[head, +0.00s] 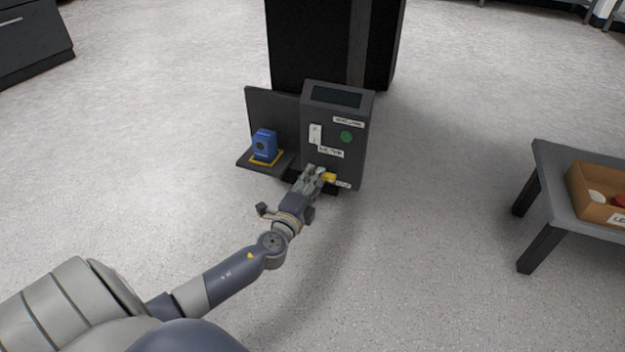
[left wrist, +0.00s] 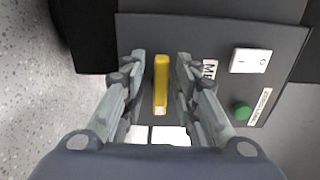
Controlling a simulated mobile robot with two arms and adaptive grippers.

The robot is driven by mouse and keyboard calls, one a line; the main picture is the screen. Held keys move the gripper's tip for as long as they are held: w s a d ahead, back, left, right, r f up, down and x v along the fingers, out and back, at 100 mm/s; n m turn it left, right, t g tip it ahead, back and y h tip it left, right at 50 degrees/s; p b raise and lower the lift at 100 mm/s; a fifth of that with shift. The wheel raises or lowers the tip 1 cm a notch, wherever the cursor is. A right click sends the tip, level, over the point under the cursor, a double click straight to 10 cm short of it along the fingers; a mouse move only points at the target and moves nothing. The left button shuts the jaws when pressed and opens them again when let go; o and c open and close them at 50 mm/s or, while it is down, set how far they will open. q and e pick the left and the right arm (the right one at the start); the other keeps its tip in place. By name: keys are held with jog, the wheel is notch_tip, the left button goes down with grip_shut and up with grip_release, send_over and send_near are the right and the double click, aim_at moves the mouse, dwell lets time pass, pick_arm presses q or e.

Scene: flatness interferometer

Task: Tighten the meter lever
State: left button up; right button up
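The meter lever is a yellow bar (head: 329,177) low on the front of the dark grey meter box (head: 357,130). In the left wrist view the lever (left wrist: 161,82) stands between the two fingers of my left gripper (left wrist: 160,66), with a narrow gap on each side. The gripper is open around it and does not appear to touch it. In the head view my left gripper (head: 316,172) is at the lower front of the box and partly covers the lever. My right gripper is not in view.
The box front also has a white switch (left wrist: 250,60), a green button (left wrist: 241,111) and several labels. A blue device (head: 264,145) sits on a yellow-edged pad at its left. A table (head: 548,160) with a cardboard box (head: 577,190) stands at right. Floor between is clear.

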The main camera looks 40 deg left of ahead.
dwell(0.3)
pick_arm(q)
jog(key=v, duration=1.2)
jog(key=shift+d+r, duration=0.15)
